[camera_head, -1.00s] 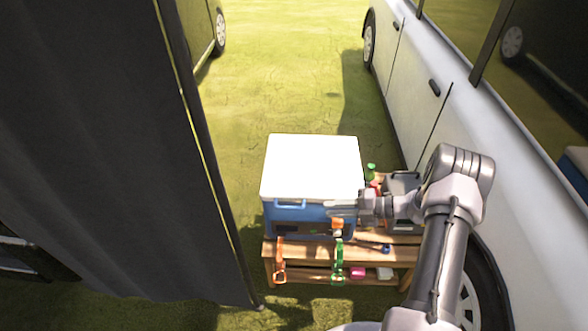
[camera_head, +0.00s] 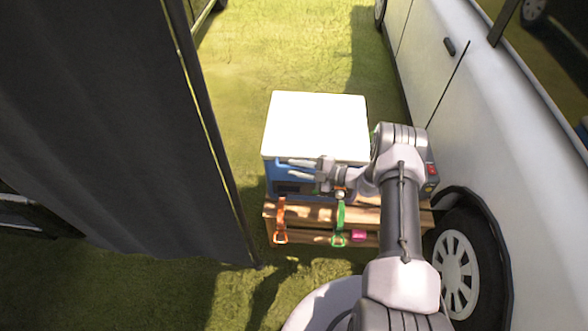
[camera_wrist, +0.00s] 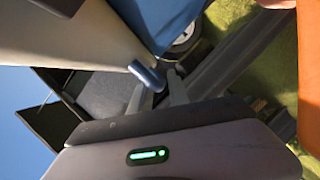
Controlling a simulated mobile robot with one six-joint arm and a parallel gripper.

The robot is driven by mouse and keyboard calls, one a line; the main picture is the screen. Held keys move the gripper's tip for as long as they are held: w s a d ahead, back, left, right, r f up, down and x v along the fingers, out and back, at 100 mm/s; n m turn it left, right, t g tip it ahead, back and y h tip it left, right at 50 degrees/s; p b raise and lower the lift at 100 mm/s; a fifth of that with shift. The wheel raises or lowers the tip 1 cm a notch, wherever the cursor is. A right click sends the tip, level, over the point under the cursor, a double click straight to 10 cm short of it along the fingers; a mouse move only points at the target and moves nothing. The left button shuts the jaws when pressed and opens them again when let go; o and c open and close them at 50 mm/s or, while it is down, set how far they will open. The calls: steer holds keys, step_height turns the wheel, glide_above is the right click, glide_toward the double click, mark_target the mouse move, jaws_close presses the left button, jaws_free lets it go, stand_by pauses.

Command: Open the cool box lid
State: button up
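The cool box has a white lid (camera_head: 317,123) lying shut on its blue body (camera_head: 282,177). It stands on a wooden bench in the head view. My gripper (camera_head: 287,168) reaches in from the right at the front of the box, just under the lid's front edge. Its two fingers point left and are apart. In the wrist view the white lid (camera_wrist: 85,32) and blue body (camera_wrist: 150,18) fill the upper left. A blue handle (camera_wrist: 147,76) lies close to the fingertips of my gripper (camera_wrist: 157,92). I cannot tell whether they touch it.
The wooden bench (camera_head: 375,214) carries an orange strap (camera_head: 281,222) and a green strap (camera_head: 340,222) at its front. A pink item (camera_head: 358,236) sits on the lower shelf. A white van (camera_head: 490,120) stands close on the right, a dark curtain (camera_head: 110,140) on the left. Grass lies behind.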

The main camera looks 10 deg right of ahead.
steer(key=shift+w+a+f, duration=0.1)
steer(key=shift+w+a, duration=0.2)
steer(key=shift+a, duration=0.1)
steer(key=shift+c, duration=0.4)
jaws_close()
stand_by(0.8)
